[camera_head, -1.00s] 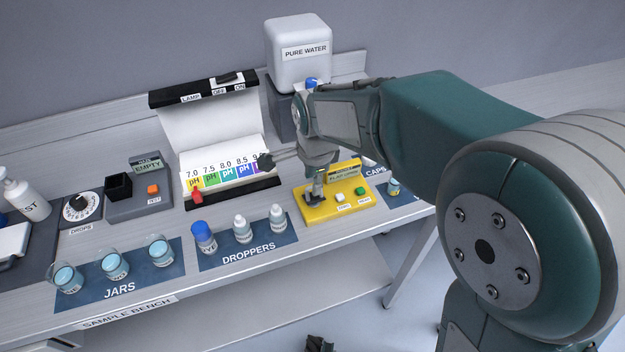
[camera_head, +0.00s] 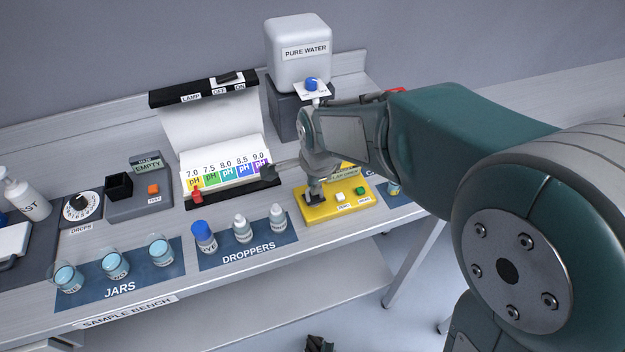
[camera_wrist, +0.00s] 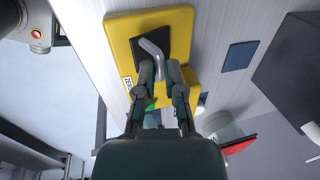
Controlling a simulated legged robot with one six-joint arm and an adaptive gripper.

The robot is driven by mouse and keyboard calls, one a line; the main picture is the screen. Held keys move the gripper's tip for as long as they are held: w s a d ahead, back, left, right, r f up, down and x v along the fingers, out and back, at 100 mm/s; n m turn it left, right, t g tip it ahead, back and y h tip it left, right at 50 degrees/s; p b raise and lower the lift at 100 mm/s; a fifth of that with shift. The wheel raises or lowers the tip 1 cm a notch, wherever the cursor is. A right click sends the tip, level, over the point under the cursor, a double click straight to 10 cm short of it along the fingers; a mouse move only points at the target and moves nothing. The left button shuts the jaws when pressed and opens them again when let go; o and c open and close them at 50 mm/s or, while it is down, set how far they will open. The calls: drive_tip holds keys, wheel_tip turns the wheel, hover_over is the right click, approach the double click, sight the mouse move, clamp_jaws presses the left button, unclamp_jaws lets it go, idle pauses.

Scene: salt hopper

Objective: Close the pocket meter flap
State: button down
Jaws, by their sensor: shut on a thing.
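The pocket meter is a yellow box (camera_head: 345,208) at the right of the bench, with a white and a green button. It fills the top of the wrist view (camera_wrist: 120,30). A black square part (camera_wrist: 138,50) sits on it, with a bent grey bar (camera_wrist: 152,47), seemingly the flap's handle, across it. My gripper (camera_wrist: 163,68) is shut on the near end of this bar, between its two fingertips. In the head view my gripper (camera_head: 315,185) comes down on the meter and hides part of it. I cannot tell the flap's exact angle.
Left of the meter stand the pH chart box (camera_head: 225,185) and the droppers mat (camera_head: 250,247) with three bottles. The pure water tank (camera_head: 300,60) stands behind. A blue mat (camera_head: 385,192) lies to the right.

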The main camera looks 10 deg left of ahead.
drive_tip(key=shift+s+d+f+t+y, duration=0.3)
drive_tip(key=shift+s+t+y, duration=0.2)
drive_tip(key=shift+t, duration=0.4)
drive_tip(key=shift+s+d+f+t+y, duration=0.2)
drive_tip(key=shift+s+f+t+y, duration=0.3)
drive_tip(key=shift+t, duration=0.4)
drive_tip(key=shift+w+r, duration=0.1)
drive_tip(key=shift+w, duration=0.05)
drive_tip(key=c, duration=0.7)
unclamp_jaws()
drive_tip(key=shift+c, duration=0.2)
drive_tip(key=v, duration=1.1)
drive_tip(key=shift+s+d+r, duration=0.2)
drive_tip(key=shift+r, duration=0.05)
